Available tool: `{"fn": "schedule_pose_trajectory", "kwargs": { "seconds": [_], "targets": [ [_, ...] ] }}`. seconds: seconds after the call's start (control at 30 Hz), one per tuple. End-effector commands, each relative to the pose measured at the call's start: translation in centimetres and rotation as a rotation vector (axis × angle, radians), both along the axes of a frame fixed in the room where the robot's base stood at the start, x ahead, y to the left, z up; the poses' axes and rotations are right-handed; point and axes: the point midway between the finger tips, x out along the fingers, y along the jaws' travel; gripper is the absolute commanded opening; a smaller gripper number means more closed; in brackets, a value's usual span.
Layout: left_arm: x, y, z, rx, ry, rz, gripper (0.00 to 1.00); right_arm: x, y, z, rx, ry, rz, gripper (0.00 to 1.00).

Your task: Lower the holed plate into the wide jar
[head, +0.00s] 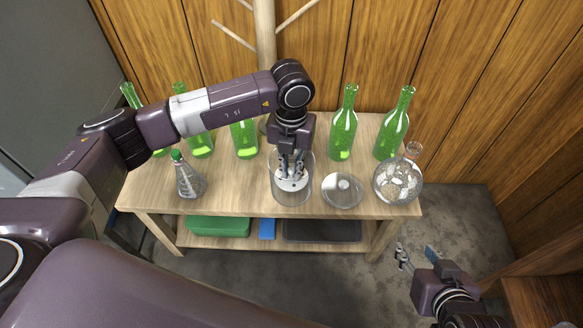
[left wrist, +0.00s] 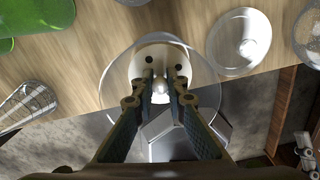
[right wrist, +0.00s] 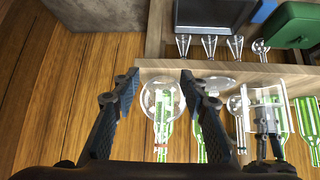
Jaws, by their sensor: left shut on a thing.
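The wide jar (head: 276,192) is clear glass and stands on the wooden table near its front edge. The holed plate (head: 296,183) is a white disc with dark holes and a small central knob. It lies within the jar's outline; how far it is above the jar's floor I cannot tell. My left gripper (head: 291,168) points down into the jar, shut on the plate's knob. In the left wrist view the plate (left wrist: 148,54) shows beyond the fingertips (left wrist: 161,80), inside the jar's rim. My right gripper (head: 418,254) is open and empty, off the table's front right.
A clear lid (head: 342,191) lies right of the jar. A round flask (head: 397,182) with pale pieces stands farther right, a conical flask (head: 189,181) to the left. Several green bottles (head: 343,127) line the back. A lower shelf holds a green box (head: 218,226).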

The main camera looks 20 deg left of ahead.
Motion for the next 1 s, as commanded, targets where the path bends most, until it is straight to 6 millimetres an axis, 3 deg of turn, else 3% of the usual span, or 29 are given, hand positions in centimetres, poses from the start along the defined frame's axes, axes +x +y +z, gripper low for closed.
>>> {"fn": "schedule_pose_trajectory", "kwargs": {
  "seconds": [0.5,1.0],
  "targets": [
    [0.0,0.0,-0.6,0.0,0.0,0.0,0.0,1.7,0.6,1.5,0.02,-0.095,0.007,0.4],
    [0.0,0.0,-0.7,0.0,0.0,0.0,0.0,1.8,0.7,1.5,0.022,-0.102,0.009,0.4]
  ]
}}
